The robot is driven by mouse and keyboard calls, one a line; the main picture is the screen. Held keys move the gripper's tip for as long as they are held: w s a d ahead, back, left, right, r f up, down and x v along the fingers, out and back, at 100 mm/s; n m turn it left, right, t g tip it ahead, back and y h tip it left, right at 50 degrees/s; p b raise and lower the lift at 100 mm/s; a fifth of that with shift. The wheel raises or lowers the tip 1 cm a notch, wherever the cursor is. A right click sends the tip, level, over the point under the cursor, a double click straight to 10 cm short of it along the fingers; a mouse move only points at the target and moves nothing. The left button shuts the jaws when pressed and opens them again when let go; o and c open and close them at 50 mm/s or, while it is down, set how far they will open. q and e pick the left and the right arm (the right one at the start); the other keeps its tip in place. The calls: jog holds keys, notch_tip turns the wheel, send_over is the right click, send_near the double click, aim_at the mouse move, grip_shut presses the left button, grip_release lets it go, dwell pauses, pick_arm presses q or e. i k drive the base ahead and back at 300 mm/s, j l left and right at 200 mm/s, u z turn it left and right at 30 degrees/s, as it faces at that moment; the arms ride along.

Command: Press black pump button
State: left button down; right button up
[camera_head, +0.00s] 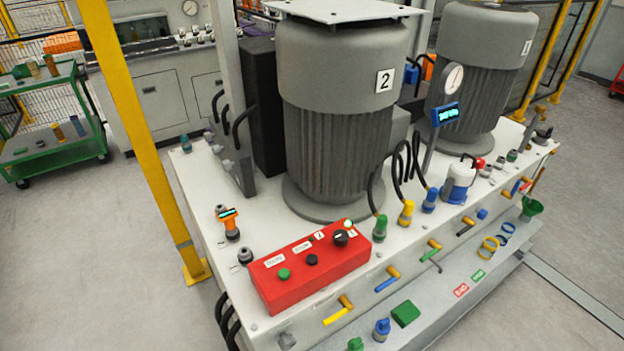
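A red control box (321,280) sits on the front edge of the white pump unit. A small black button (312,260) is on its sloped top, between a green button (284,273) and a larger black knob (340,238). A pale round lamp or button (348,224) is at the box's far right corner. Small white labels lie above these; their text is too small to read. Neither of my grippers is in view.
A large grey motor marked 2 (340,120) stands behind the box, with a second grey motor (480,70) to the right. Yellow posts (135,125) and a green cart (50,130) are at left. Coloured hose fittings and handles line the front. Open floor lies at left.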

aim_at(312, 259)
jog(key=i+l+u, duration=0.1)
jog(key=i+u, duration=0.3)
jog(key=i, duration=0.5)
